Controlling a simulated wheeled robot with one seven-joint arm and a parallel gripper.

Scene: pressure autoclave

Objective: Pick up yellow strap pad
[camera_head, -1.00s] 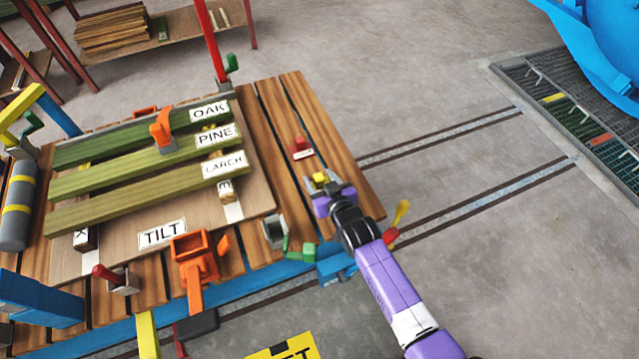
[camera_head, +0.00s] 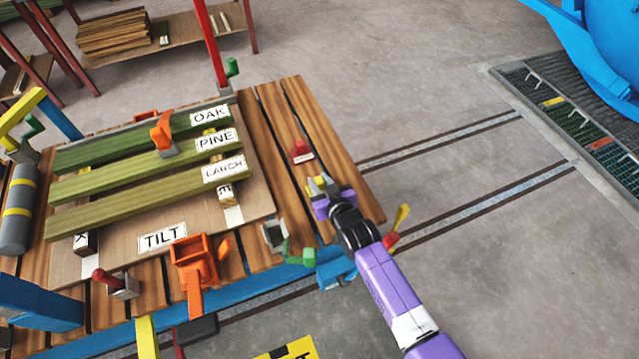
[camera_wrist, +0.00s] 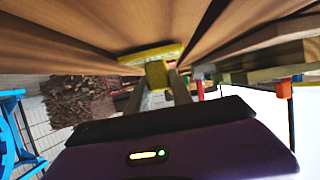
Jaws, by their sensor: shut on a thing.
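The yellow strap pad (camera_head: 318,184) is a small yellow block at the right part of the slatted wooden table. My gripper (camera_head: 320,188) is shut on it, with the purple hand just below it in the head view. In the wrist view the yellow pad (camera_wrist: 152,58) sits between the two fingers (camera_wrist: 158,82), close to the wooden slats. Whether the pad still touches the wood I cannot tell.
Green boards labelled OAK, PINE and LARCH (camera_head: 140,190) lie on a panel marked TILT to the left. A red block (camera_head: 300,150) stands behind my gripper. Orange (camera_head: 192,262) and green (camera_head: 300,254) fittings line the front edge.

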